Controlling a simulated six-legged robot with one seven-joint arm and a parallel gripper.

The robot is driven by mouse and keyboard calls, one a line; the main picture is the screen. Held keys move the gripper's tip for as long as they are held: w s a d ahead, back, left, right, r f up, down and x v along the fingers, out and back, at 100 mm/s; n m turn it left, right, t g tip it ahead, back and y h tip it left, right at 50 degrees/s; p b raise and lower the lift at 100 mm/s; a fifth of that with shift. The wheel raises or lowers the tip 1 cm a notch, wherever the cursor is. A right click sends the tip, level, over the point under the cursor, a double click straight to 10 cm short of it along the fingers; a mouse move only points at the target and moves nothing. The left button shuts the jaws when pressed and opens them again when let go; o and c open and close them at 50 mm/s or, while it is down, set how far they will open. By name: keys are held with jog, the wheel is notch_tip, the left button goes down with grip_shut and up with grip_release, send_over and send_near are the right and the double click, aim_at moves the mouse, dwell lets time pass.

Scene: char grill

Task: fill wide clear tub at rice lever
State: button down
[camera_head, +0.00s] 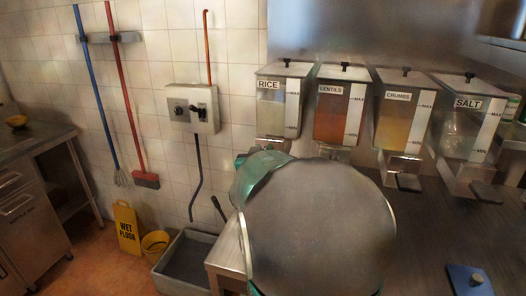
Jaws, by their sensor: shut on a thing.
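The rice dispenser (271,116) is a clear wall-mounted hopper with a black knob on its lid and a "RICE" label. It is the leftmost of the row on the wall. Its metal outlet (270,144) shows just above a large round grey and teal part of my arm, which covers what lies below it. I cannot make out the rice lever. No wide clear tub can be seen. My gripper is not visible; the arm part fills the lower middle of the view.
Lentils (336,116), crumbs (397,126) and salt (459,134) dispensers hang to the right above a dark metal counter (432,235). A blue object (469,280) lies at lower right. A wet floor sign (127,229), yellow bucket (155,243) and grey basin (184,268) stand at left.

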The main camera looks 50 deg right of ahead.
jog(key=shift+s+a+f+t+h, duration=0.15)
jog(key=shift+a+f+t+h, duration=0.1)
jog(key=shift+f+t+h, duration=0.35)
jog(key=shift+s+a+f+t+h, duration=0.1)
jog(key=shift+a+f+t+h, duration=0.15)
jog(key=shift+t+h, duration=0.5)
jog(key=c, duration=1.2)
grip_release()
